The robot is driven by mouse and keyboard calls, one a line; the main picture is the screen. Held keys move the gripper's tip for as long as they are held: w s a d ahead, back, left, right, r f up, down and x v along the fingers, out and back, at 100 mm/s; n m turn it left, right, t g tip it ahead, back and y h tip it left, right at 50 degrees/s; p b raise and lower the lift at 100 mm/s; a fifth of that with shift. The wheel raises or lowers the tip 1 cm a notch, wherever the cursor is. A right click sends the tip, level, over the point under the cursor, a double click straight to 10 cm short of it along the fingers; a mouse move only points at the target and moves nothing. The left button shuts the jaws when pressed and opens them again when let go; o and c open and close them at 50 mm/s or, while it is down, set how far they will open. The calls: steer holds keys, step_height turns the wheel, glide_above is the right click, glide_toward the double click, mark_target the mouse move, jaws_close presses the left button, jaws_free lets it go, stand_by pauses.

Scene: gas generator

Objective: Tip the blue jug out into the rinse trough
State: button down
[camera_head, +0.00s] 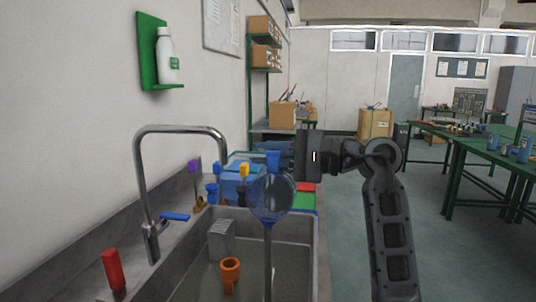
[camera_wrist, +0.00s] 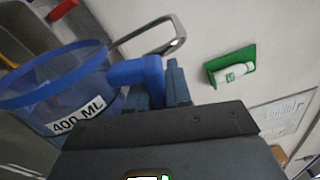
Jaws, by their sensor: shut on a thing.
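In the wrist view the jug (camera_wrist: 85,92) shows a blue rim and a "400 ML" label. My gripper (camera_head: 284,160) is shut on the jug's blue handle; its fingers (camera_wrist: 165,88) also show in the wrist view. The jug's contents are not clear.
A tall curved tap (camera_head: 185,130) stands left of the jug. An orange cup-like piece (camera_head: 230,275) and a grey ribbed block (camera_head: 221,241) sit in the trough. Several coloured bottles and blue items crowd behind it. A red cylinder (camera_head: 113,270) stands on the left ledge.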

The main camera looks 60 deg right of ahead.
steer(key=shift+s+a+r+n+b, duration=0.25)
steer(key=shift+a+n+b, duration=0.3)
steer(key=shift+b, duration=0.4)
steer(key=shift+s+a+r+n+b, duration=0.1)
steer(key=shift+a+r+n+b, duration=0.15)
steer(key=shift+a+n+b, duration=0.45)
steer(key=shift+s+a+r+n+b, duration=0.3)
steer(key=shift+a+n+b, duration=0.3)
steer(key=shift+b, duration=0.6)
steer(key=shift+s+a+r+n+b, duration=0.2)
steer(key=shift+a+n+b, duration=0.3)
steer(key=shift+b, duration=0.7)
steer(key=shift+r, duration=0.1)
stand_by(0.6)
steer(key=shift+a+r+p, duration=0.1)
steer(key=shift+r+p, duration=0.2)
steer(key=shift+p, duration=0.65)
steer(key=shift+w+p, duration=0.1)
steer(key=shift+p, duration=0.9)
steer(key=shift+f+p, duration=0.2)
steer(key=shift+p, duration=0.2)
